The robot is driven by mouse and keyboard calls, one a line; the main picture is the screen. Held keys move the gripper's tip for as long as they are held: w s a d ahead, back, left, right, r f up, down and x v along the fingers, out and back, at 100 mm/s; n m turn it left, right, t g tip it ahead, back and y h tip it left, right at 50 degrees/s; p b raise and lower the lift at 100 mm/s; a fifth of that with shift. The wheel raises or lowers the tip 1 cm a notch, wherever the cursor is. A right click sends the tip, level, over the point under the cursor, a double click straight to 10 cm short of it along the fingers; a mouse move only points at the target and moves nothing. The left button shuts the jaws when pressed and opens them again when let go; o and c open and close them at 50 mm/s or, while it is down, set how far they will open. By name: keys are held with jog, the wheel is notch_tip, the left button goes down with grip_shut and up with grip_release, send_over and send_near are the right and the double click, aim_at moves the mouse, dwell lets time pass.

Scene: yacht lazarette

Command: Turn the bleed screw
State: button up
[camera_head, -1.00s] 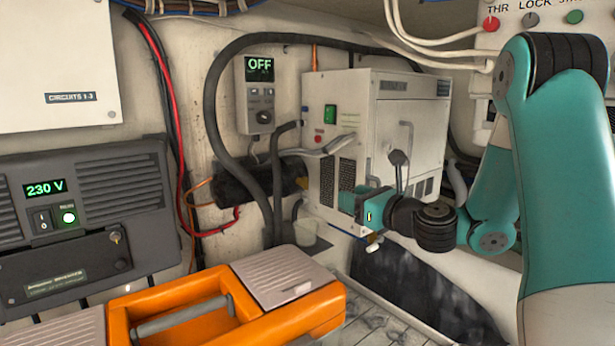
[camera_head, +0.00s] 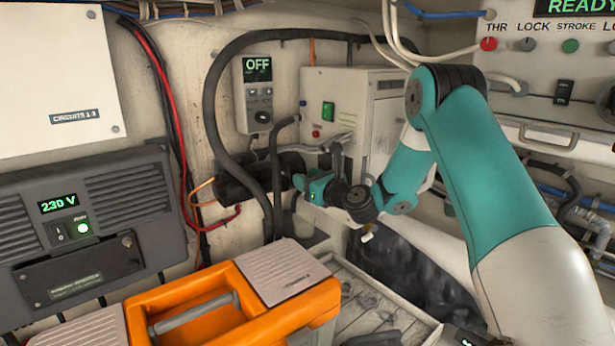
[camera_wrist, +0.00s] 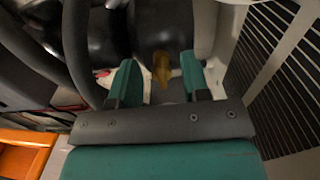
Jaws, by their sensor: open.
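The bleed screw seems to be the small brass-coloured piece (camera_wrist: 161,68) in the wrist view, set against a black cylinder (camera_wrist: 165,25). My gripper (camera_wrist: 157,80) is open, with a teal finger on either side of the brass piece in the picture. I cannot tell whether the piece lies between the fingertips or just beyond them. In the head view my gripper (camera_head: 300,183) is beside the right end of the black cylinder (camera_head: 250,175), and it hides the brass end there.
A white cabinet unit (camera_head: 370,105) stands behind my wrist. Thick black hoses (camera_head: 213,120) run close by on the left. An orange toolbox (camera_head: 265,318) lies in front, and a grey inverter (camera_head: 85,215) reading 230 V is at the left.

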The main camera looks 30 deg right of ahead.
grip_shut()
